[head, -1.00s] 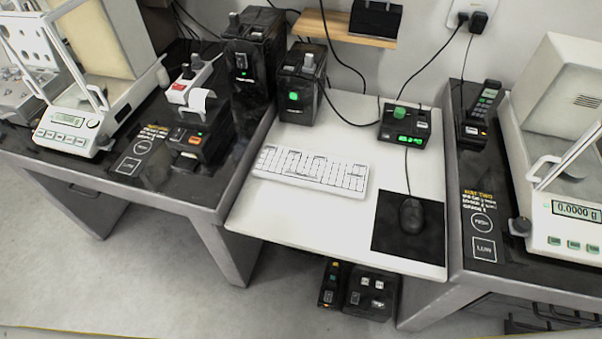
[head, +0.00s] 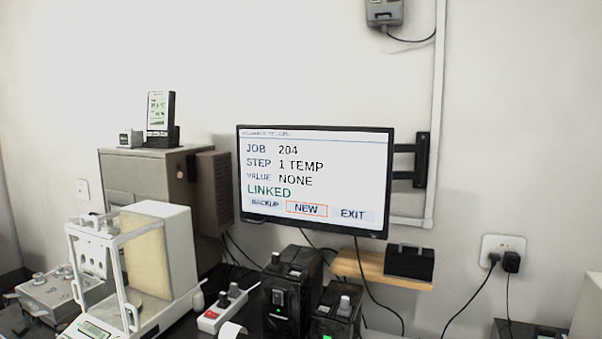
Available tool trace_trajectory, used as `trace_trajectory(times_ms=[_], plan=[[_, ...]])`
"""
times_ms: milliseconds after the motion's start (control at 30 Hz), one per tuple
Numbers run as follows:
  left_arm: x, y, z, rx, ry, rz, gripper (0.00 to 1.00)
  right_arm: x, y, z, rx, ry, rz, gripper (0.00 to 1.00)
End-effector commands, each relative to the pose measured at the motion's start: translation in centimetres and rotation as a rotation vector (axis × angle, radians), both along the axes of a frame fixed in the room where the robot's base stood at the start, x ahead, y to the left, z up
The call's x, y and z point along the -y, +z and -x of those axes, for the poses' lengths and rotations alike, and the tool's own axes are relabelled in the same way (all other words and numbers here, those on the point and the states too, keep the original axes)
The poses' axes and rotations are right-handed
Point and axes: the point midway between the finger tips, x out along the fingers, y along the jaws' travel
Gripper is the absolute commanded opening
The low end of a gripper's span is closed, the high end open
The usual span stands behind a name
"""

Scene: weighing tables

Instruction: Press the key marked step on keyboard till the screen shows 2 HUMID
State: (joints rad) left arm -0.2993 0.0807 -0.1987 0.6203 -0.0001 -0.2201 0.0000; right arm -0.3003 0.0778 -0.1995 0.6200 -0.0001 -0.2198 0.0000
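The screen (head: 314,165) hangs on the wall in the middle of the head view. It reads JOB 204, STEP 1 TEMP, VALUE NONE and LINKED in green. Along its bottom are BACKUP, NEW and EXIT, with an orange frame around NEW. The keyboard is outside the current view, below the picture. Neither of my grippers shows.
A glass-doored balance (head: 150,255) stands at lower left, beside a grey cabinet (head: 140,178). Black devices (head: 291,290) stand below the screen. A wooden shelf (head: 372,268) carries a black box (head: 409,261). A wall socket (head: 501,248) with plugs is at right.

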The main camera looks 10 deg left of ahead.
Motion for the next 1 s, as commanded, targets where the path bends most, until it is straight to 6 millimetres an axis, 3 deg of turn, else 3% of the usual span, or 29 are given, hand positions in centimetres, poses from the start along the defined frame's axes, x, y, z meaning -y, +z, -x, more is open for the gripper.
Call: trace_trajectory(times_ms=[467, 733, 1000], plan=[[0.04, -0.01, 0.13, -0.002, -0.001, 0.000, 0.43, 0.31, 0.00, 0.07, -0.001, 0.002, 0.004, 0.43], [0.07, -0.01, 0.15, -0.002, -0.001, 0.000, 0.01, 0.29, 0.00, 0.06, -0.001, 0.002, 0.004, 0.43], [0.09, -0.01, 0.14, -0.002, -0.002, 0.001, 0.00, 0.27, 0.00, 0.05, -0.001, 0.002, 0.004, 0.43]])
